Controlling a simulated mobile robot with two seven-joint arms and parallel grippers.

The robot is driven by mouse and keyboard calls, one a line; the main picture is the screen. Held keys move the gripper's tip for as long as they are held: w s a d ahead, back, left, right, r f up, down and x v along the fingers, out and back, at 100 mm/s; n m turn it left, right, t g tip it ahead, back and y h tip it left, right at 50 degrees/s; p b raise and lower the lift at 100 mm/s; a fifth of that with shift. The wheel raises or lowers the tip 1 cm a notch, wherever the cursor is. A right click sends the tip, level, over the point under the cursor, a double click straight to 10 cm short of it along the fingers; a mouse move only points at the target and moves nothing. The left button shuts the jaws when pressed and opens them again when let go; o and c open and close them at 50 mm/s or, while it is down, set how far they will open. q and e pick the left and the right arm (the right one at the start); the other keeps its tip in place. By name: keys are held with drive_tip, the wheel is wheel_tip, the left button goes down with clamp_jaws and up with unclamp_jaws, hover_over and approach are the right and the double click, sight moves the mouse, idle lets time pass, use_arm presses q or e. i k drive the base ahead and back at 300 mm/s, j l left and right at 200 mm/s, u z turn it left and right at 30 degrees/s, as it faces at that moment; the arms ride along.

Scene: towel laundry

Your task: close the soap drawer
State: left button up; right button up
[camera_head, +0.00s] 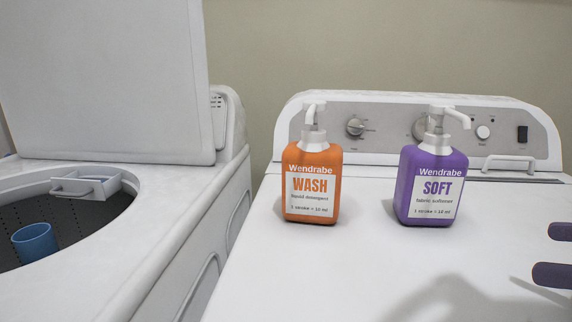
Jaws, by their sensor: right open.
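The soap drawer (90,185) is a small white tray with a handle-like front at its left end. It sits at the back right rim of the open washer (150,220) on the left and juts out over the drum opening. My right gripper (556,252) shows only as two dark fingertips at the right edge, spread apart with nothing between them. It is above the right-hand machine's white top, far to the right of the drawer. The rest of it is out of the picture. My left gripper is not in view.
An orange WASH bottle (312,182) and a purple SOFT bottle (432,182) stand on the right-hand machine's top (340,270), between drawer and gripper. The washer's raised lid (105,80) stands behind the opening. A blue cup (34,242) is in the drum.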

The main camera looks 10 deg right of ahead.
sight(70, 186)
drive_tip(key=u, duration=0.8)
